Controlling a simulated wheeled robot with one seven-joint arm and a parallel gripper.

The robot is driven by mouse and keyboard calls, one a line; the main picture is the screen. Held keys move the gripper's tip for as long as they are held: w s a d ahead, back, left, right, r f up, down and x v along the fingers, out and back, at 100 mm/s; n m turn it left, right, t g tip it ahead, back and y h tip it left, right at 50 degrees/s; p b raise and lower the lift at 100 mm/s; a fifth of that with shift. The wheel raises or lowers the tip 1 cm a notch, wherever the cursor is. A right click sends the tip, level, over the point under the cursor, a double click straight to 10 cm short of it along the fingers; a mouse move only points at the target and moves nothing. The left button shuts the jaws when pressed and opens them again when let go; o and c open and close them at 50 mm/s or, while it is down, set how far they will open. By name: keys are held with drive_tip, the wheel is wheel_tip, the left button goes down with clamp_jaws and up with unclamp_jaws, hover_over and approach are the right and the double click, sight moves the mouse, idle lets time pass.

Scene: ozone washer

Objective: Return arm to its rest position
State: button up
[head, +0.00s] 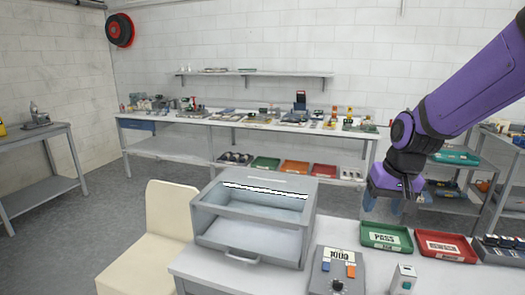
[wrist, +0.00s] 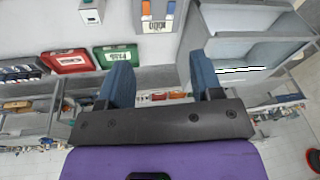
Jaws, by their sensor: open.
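My purple arm comes in from the right in the head view. My gripper (head: 386,206) hangs at its end, above and behind the green tray and apart from it. In the wrist view my gripper (wrist: 161,78) shows two blue fingers spread apart with nothing between them. The grey washer box (head: 250,245) stands on the front bench, left of my gripper. It has a handle on its front and a pale window-like top. The box also shows at the upper right of the wrist view (wrist: 225,50).
A green PASS tray (head: 387,246), a red tray (head: 445,256) and a grey control box (head: 322,281) stand on the front bench. A cream chair (head: 165,222) is at its left. A long workbench (head: 180,118) lines the back wall. Open floor (head: 90,225) lies left.

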drive_tip(key=s+d+r+t, duration=0.1)
drive_tip(key=s+r, duration=0.3)
drive_tip(key=s, duration=0.2)
drive_tip(key=s+d+r+t, duration=0.1)
drive_tip(key=s+r, duration=0.2)
drive_tip(key=s, duration=0.4)
drive_tip(key=s+d+r+n+h, duration=0.1)
drive_tip(key=s+r, duration=0.3)
drive_tip(key=s, duration=0.3)
drive_tip(key=shift+s+d+r+t, duration=0.2)
drive_tip(key=shift+d+r+t, duration=0.1)
drive_tip(key=shift+d+t, duration=0.1)
idle(1.3)
